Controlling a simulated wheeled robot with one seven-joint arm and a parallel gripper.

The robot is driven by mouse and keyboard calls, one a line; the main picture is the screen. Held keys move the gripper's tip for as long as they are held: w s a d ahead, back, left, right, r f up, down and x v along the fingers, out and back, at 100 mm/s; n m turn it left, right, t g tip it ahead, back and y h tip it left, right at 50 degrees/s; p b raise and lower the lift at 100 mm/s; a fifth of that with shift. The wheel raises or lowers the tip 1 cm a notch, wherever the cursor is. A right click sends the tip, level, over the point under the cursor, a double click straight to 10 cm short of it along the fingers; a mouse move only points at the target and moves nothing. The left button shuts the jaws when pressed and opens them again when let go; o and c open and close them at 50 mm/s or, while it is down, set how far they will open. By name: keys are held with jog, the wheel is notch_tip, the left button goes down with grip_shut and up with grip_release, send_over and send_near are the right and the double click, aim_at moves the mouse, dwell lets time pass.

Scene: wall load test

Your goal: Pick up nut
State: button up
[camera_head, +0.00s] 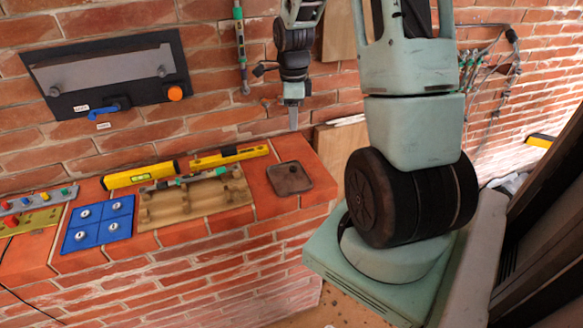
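A small dark piece that looks like the nut (292,169) lies in a shallow dark square tray (300,187) at the right end of the brick ledge. It is too small to make out its shape. My gripper (293,122) points down above and behind the tray in the picture, clear of it, near the brick wall. Its narrow fingers overlap in this view, so their opening cannot be told. No object shows between them.
Left of the tray are a wooden holder (160,213) with a tool, two yellow levels (229,156) (140,175) and a blue tray (98,243) with several round metal pieces. A black panel (104,73) hangs on the wall. Loose cables (510,66) hang at right.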

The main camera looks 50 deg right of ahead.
jog(key=p, duration=0.2)
send_over(293, 169)
jog(key=f, duration=0.6)
jog(key=d+f, duration=0.1)
jog(key=f, duration=0.3)
jog(key=shift+w+f, duration=0.1)
jog(key=shift+w, duration=0.3)
jog(key=shift+s+a+f+p, duration=0.1)
jog(key=shift+f+p, duration=0.5)
jog(key=shift+f, duration=0.75)
jog(key=shift+a+f+p, duration=0.1)
jog(key=shift+f+p, duration=0.45)
jog(key=shift+f, duration=0.75)
grip_shut()
